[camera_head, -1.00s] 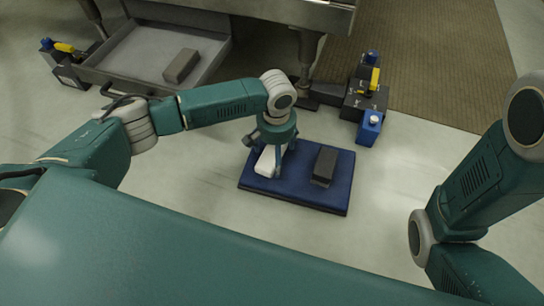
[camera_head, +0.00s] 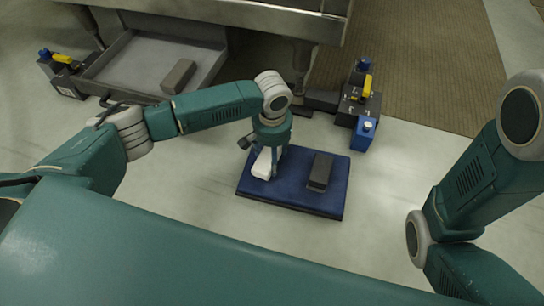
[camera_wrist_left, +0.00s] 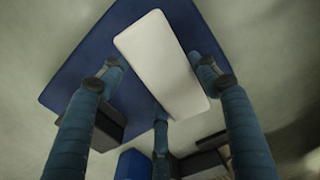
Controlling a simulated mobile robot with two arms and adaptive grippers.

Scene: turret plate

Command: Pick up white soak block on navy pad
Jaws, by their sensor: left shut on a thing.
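The white soak block (camera_head: 262,163) lies near the left end of the navy pad (camera_head: 290,197) on the floor. My left gripper (camera_head: 268,158) points down over it, and its fingers are shut on the block. In the left wrist view the white block (camera_wrist_left: 165,60) lies between the fingers of the left gripper (camera_wrist_left: 159,76), with the navy pad (camera_wrist_left: 65,85) below. I cannot tell whether the block touches the pad or is slightly raised. My right arm is at the right edge of the head view; its gripper is out of frame.
A dark grey block (camera_head: 320,171) stands on the right part of the pad. A dark fixture with a yellow part (camera_head: 367,86) and a blue box (camera_head: 364,134) stand behind it. A grey tray (camera_head: 115,68) holding a grey block (camera_head: 179,76) is at the back left.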

